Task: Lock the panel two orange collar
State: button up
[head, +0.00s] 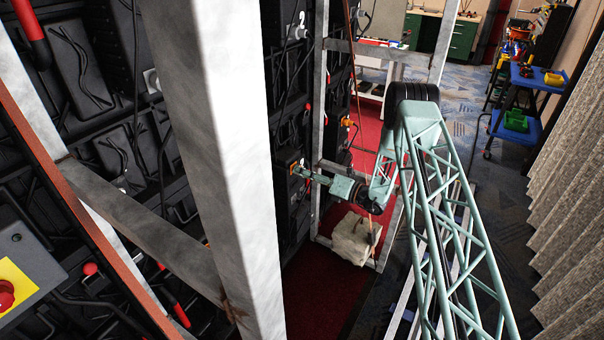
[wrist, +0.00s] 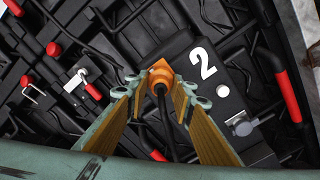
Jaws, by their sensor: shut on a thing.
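The orange collar (wrist: 161,75) sits on the black panel two (wrist: 228,80), left of a white number 2 in the wrist view. A black cable runs out of the collar toward me, between my fingers. My gripper (wrist: 160,90) is shut on the orange collar, with a fingertip on each side of it. In the head view my gripper (head: 301,171) reaches left to the panel wall, and the orange collar (head: 293,168) shows small at its tips. Whether the collar is turned to a locked position cannot be told.
Red-handled levers (wrist: 287,98) and a silver round knob (wrist: 241,124) are on the panels around the collar. Grey metal frame posts (head: 215,130) stand near my arm. A pale sack (head: 355,238) lies on the red carpet below. A blue cart (head: 525,100) stands far right.

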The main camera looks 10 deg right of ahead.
dwell(0.4)
jog(key=o, duration=0.8)
jog(key=shift+o, duration=0.2)
jog(key=shift+s+d, duration=0.1)
jog(key=v, duration=1.1)
jog(key=shift+s+d, duration=0.2)
jog(key=shift+s, duration=0.1)
jog(key=shift+r, duration=0.15)
